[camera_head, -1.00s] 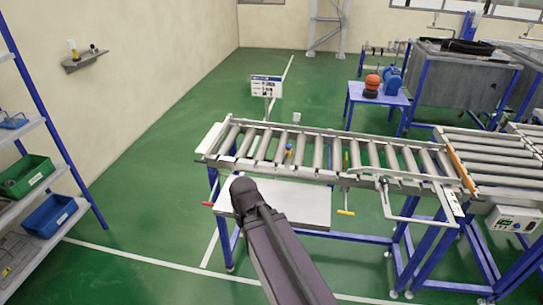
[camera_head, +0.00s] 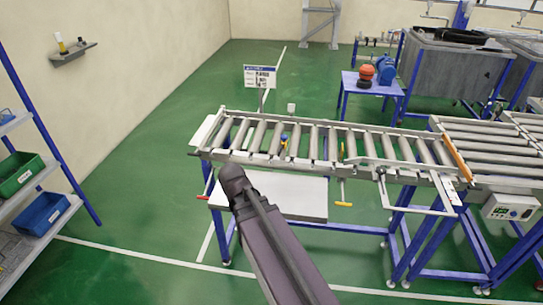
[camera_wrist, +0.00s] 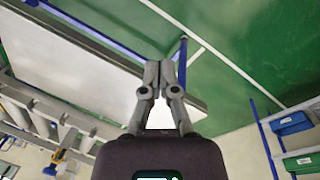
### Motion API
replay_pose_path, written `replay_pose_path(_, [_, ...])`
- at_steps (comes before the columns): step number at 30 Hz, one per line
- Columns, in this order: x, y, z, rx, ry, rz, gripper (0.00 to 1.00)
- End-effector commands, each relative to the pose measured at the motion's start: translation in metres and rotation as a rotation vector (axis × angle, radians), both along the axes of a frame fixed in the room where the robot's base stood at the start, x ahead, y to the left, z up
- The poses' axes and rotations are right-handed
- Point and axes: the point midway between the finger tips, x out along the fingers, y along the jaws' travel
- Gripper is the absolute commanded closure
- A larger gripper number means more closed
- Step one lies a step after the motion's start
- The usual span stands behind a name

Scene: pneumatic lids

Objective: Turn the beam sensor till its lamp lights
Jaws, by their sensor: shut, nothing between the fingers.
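A small blue-and-yellow fitting (camera_head: 284,140), which may be the beam sensor, stands at the roller conveyor (camera_head: 330,146). A small white block (camera_head: 291,107) stands just beyond the conveyor's far side. I cannot tell which is the sensor, and no lit lamp can be made out. A yellow-and-blue part also shows in the wrist view (camera_wrist: 58,156), at lower left beside the rollers. My gripper (camera_wrist: 160,68) is shut and empty in the wrist view, apart from that part. In the head view my dark arm reaches the conveyor's near left side and the fingers are hidden.
A white shelf panel (camera_head: 290,196) sits below the conveyor's near edge, with a red-ended handle (camera_head: 203,197) at its left. A yellow T-handle (camera_head: 343,204) hangs below the conveyor. A sign (camera_head: 260,77) stands behind. Shelves with bins (camera_head: 40,214) are at left; green floor between is clear.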

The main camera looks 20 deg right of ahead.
Motion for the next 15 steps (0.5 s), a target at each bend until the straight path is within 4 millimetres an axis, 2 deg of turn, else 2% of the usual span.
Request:
replay_pose_path(1, [0.014,-0.006,-0.01,-0.046,0.002,0.003,1.0])
replay_pose_path(6, [0.052,-0.033,-0.021,-0.254,0.007,0.014,1.0])
replay_pose_path(15, [0.128,-0.071,-0.02,-0.67,0.004,0.028,1.0])
